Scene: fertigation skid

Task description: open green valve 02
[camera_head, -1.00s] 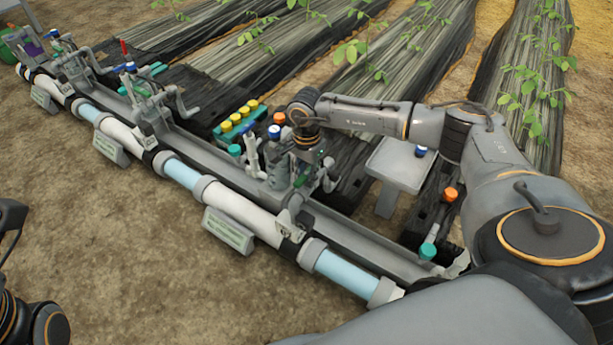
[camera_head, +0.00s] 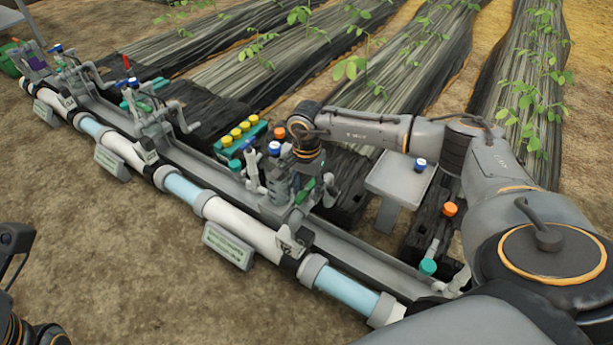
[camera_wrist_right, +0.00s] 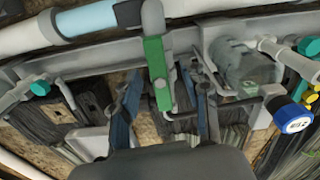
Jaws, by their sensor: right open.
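A valve with a flat green handle (camera_head: 306,190) sits on the near part of the pipe line. In the right wrist view the green handle (camera_wrist_right: 157,72) hangs into the space between my right gripper's two fingers (camera_wrist_right: 166,98). I cannot tell whether they touch it. My right gripper (camera_head: 303,182) is open over this valve; my wrist partly hides it in the head view. The valve's number is not readable. Dark parts of my left arm show at the lower left edge; the state of the left gripper is unclear.
A blue-capped fitting (camera_wrist_right: 292,118) stands close on the right in the wrist view. A rack of yellow-capped bottles (camera_head: 238,134) lies behind the pipe. A grey stand (camera_head: 400,178) is right of my gripper. More valves (camera_head: 155,115) are farther left.

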